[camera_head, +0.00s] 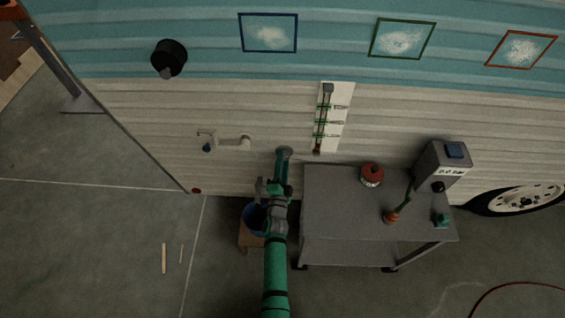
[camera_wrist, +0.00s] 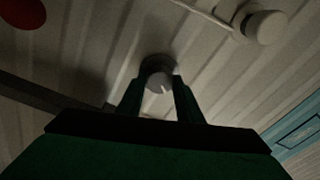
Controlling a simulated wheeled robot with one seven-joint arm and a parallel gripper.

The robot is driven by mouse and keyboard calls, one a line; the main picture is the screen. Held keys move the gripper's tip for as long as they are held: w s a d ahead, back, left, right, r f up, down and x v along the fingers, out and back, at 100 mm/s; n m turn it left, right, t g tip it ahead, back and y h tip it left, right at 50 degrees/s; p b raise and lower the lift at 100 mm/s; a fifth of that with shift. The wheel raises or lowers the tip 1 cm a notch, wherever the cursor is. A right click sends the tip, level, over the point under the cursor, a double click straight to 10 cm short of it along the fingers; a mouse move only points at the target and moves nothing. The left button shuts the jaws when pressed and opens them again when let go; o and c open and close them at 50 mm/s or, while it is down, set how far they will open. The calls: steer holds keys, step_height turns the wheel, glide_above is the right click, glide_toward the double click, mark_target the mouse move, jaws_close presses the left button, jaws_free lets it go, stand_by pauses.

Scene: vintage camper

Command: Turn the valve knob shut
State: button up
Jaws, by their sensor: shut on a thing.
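The valve knob (camera_wrist: 158,76) is a round grey disc with a small white mark on its face, set against the pale ribbed camper wall. In the head view the knob (camera_head: 284,152) shows at the far end of my green arm, low on the wall. In the wrist view my gripper (camera_wrist: 160,92) has one finger on each side of the knob, shut on it. The fingertips hide part of the knob's sides.
A grey cart (camera_head: 335,215) stands close right of my arm, with a red can (camera_head: 372,175) and a grey box (camera_head: 443,165) on it. A blue bucket (camera_head: 252,219) on a wooden stool (camera_head: 247,240) is close left. A white wall pipe (camera_head: 230,142) is left of the knob.

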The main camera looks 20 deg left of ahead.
steer(key=shift+d+f+n+y, duration=0.1)
steer(key=shift+n+y, duration=0.15)
steer(key=shift+n, duration=1.65)
steer(key=shift+d+n+y, duration=0.1)
steer(key=shift+n+y, duration=0.15)
steer(key=shift+n, duration=1.65)
steer(key=o, duration=1.1)
steer(key=shift+a, duration=0.1)
steer(key=v, duration=1)
steer(key=shift+s, duration=0.3)
